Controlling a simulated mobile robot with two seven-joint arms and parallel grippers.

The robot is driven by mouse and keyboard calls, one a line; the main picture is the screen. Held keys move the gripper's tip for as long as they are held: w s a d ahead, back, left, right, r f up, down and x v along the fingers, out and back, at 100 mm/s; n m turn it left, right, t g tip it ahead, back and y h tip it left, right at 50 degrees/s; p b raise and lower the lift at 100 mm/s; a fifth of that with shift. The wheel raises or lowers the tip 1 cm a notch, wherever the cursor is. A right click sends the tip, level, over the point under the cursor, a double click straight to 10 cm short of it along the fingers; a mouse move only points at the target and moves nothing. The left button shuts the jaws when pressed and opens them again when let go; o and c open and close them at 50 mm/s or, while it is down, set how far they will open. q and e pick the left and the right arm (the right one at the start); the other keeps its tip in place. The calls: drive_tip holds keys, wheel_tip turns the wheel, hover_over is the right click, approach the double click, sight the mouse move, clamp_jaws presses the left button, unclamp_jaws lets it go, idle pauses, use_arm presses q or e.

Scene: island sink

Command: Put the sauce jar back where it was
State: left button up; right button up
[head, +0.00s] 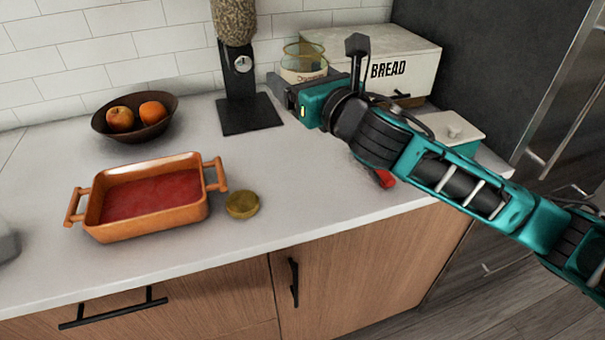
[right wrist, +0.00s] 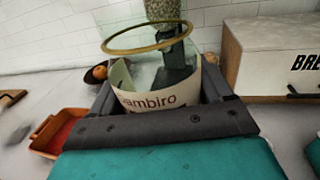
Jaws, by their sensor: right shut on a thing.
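The sauce jar (head: 304,66) is a glass jar with a cream label and an open, gold-rimmed mouth. In the right wrist view the jar (right wrist: 152,95) stands between the fingers, its label partly reading "ambiro". My right gripper (right wrist: 160,105) is shut on it; in the head view the gripper (head: 285,85) holds it near the back wall, left of the bread box. Whether its base touches the counter is hidden. A gold lid (head: 242,205) lies on the counter beside an orange baking dish (head: 210,210) with red sauce in it. My left gripper is not in view.
A white bread box (head: 425,50) stands at the back right, with a smaller teal and white box (head: 455,132) before it. A dispenser (head: 240,85) and a fruit bowl (head: 160,122) stand along the back.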

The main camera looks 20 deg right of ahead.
drive_tip(key=shift+f+b, duration=1.9)
drive_tip(key=shift+f, duration=7.15)
drive_tip(key=shift+f, duration=0.1)
drive_tip(key=o, duration=1.3)
drive_tip(key=shift+f, duration=0.1)
drive_tip(key=shift+c, duration=0.2)
